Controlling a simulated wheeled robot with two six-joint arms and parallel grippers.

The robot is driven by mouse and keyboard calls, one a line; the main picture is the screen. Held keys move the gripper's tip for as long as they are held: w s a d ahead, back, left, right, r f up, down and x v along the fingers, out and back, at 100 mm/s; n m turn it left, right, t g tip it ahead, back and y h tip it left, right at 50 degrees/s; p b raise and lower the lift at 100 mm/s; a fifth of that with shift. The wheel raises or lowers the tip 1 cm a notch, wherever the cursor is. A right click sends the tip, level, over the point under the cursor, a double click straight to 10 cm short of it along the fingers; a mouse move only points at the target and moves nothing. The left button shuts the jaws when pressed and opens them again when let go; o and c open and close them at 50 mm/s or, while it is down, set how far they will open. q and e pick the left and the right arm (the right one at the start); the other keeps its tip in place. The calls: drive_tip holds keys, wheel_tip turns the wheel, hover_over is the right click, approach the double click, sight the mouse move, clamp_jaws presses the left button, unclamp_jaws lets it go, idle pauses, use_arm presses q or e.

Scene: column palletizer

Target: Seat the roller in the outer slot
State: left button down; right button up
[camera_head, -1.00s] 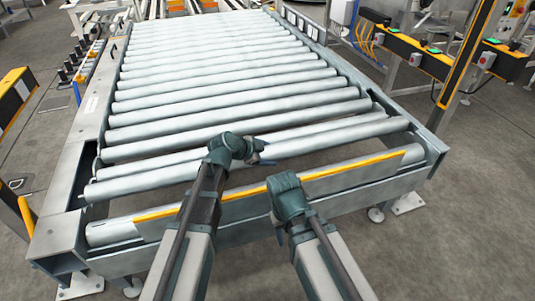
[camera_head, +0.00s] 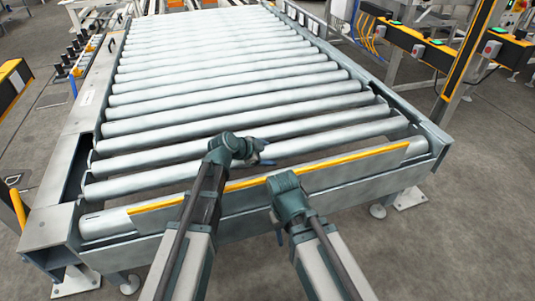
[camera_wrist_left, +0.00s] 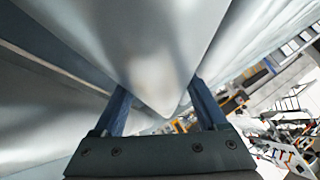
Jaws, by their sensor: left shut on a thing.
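A long grey roller (camera_head: 150,181) lies crosswise near the close end of the conveyor. My left gripper (camera_head: 262,152) is shut on it near the middle of its length. In the left wrist view the two blue fingers (camera_wrist_left: 160,110) stand on either side of the roller (camera_wrist_left: 150,60), which fills the upper middle. The roller's left end is close to the left side rail and its right end close to the right rail; I cannot tell whether either end is in a slot. My right gripper (camera_head: 279,228) is low by the front crossbar; its opening is not clear.
The conveyor's other rollers (camera_head: 235,98) lie in rows behind. A crossbar with a yellow strip (camera_head: 340,165) runs in front of the held roller. The left rail (camera_head: 52,222) and right rail (camera_head: 432,140) bound the frame. Grey floor is open to the right.

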use_arm(q)
unclamp_jaws()
drive_tip(key=shift+s+r, duration=0.1)
drive_tip(key=p+v, duration=0.8)
drive_tip(key=v, duration=0.5)
drive_tip(key=shift+s+a+p, duration=0.2)
drive_tip(key=shift+a+p, duration=0.05)
drive_tip(key=shift+p, duration=0.15)
drive_tip(key=shift+r, duration=0.2)
